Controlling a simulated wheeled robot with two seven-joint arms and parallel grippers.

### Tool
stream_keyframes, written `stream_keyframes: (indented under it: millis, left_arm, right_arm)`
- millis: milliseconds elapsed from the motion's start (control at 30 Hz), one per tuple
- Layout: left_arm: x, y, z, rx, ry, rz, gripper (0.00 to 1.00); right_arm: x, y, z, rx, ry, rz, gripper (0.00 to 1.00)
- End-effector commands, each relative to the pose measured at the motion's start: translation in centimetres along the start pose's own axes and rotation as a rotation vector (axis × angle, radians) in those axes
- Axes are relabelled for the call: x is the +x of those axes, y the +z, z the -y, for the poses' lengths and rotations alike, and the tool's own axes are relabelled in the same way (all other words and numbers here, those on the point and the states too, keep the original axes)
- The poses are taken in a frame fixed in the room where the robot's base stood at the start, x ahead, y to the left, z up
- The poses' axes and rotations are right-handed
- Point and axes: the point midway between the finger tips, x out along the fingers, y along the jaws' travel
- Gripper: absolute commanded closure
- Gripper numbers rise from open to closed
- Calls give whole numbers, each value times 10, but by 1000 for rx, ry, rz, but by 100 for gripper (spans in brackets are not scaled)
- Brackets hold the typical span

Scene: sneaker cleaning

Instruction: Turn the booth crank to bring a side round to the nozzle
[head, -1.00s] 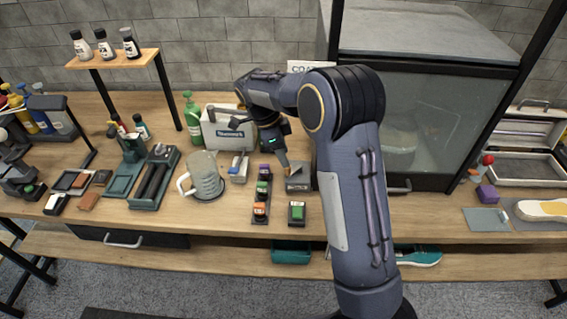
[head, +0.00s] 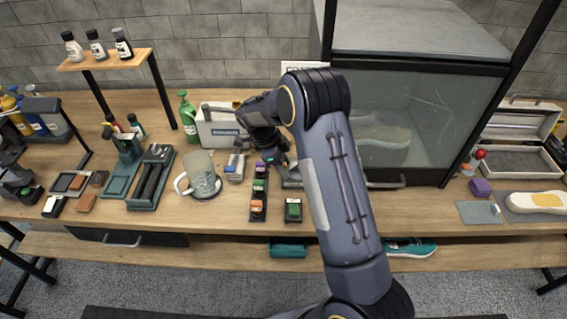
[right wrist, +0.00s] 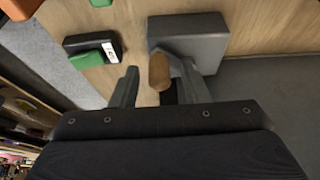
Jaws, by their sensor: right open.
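The booth (head: 440,112) is a dark-framed cabinet with a glass front at the right of the bench; a pale shoe (head: 385,135) shows dimly behind the glass. The crank's grey base (head: 292,180) sits at the booth's left front, partly hidden by my right arm. In the right wrist view its grey block (right wrist: 198,38) and wooden handle (right wrist: 159,70) show clearly. My right gripper (right wrist: 155,84) is open, with the handle between its fingertips, closer to one finger; I cannot tell whether they touch. My left gripper is not in view. I cannot make out the nozzle.
A green bottle (head: 188,117) stands behind. A white sole (head: 535,202) lies on a mat at the right.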

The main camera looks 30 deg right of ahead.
Motion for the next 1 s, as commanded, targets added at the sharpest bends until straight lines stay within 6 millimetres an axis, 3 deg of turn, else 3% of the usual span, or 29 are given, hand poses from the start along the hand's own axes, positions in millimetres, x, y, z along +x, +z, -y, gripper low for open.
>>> stream_keyframes:
  millis: [133,433,733,1000]
  left_arm:
    - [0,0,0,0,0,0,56]
    - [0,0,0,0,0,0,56]
    - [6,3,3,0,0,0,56]
    - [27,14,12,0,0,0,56]
  right_arm:
    - [0,0,0,0,0,0,60]
    - [0,0,0,-1,0,0,99]
    - [2,0,-1,-28,-11,0,100]
    - [7,-4,-6,-164,-70,1,100]
